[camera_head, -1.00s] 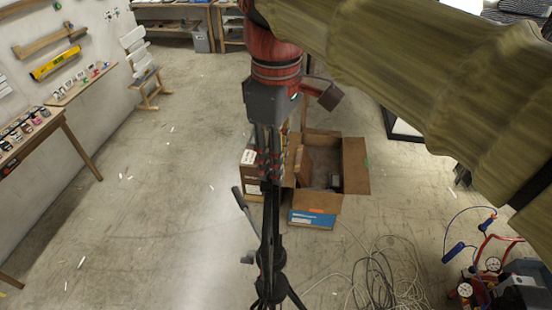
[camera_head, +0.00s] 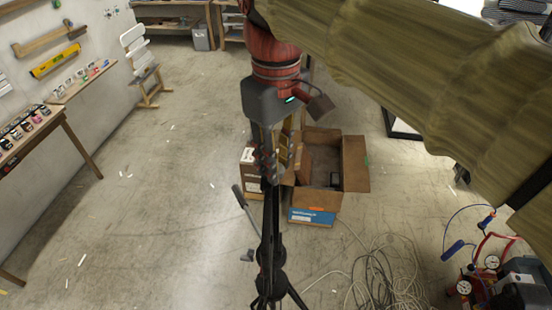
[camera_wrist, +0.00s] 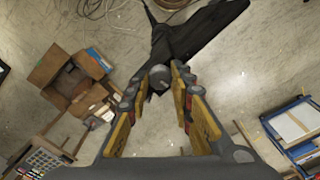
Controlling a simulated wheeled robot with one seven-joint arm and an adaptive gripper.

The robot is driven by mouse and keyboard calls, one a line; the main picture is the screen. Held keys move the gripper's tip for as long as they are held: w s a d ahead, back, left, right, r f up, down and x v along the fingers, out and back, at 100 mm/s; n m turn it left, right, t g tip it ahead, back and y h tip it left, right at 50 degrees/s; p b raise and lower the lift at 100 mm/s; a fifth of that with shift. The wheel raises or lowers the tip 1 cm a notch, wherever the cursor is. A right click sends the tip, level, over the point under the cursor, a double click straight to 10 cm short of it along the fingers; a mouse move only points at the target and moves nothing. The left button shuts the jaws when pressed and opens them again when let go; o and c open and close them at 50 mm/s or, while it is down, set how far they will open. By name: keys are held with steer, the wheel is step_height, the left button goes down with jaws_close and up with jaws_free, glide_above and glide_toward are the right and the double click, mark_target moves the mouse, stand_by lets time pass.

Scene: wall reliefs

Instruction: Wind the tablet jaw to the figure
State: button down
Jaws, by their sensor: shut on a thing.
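A black tripod (camera_head: 268,262) stands upright on the floor below my arm, with a pan handle (camera_head: 243,207) sticking out to its left. My gripper (camera_head: 268,178) points straight down over its top. In the wrist view my gripper (camera_wrist: 167,72) has its yellow-padded fingers on either side of a rounded grey knob (camera_wrist: 159,77) at the tripod's top, and is shut on it near the fingertips. The tripod's dark body (camera_wrist: 200,30) spreads behind the knob. The tablet jaw itself is hard to make out. I cannot pick out the figure or a scale.
Open cardboard boxes (camera_head: 340,160) stand on the floor just behind the tripod. Loose cables (camera_head: 375,280) lie to its right, near a gauge set (camera_head: 490,265). A workbench (camera_head: 40,140) runs along the left wall. The floor left of the tripod is mostly clear.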

steer(key=c, duration=1.6)
jaws_free()
steer(key=shift+o, duration=0.3)
steer(key=shift+r, duration=0.1)
step_height(320, 180, up, 12)
steer(key=s+d+f+m+t, duration=0.2)
steer(key=s+d+f+m, duration=0.1)
steer(key=d+f, duration=0.55)
steer(key=s+d+f+m+t, duration=0.2)
steer(key=d+f+m, duration=0.2)
steer(key=d+f, duration=0.4)
steer(key=s+d+f+m+t, duration=0.25)
steer(key=d+f, duration=0.35)
steer(key=f, duration=0.4)
step_height(320, 180, down, 28)
steer(key=b, duration=2.8)
steer(key=shift+r+g, duration=0.2)
steer(key=shift+g, duration=0.25)
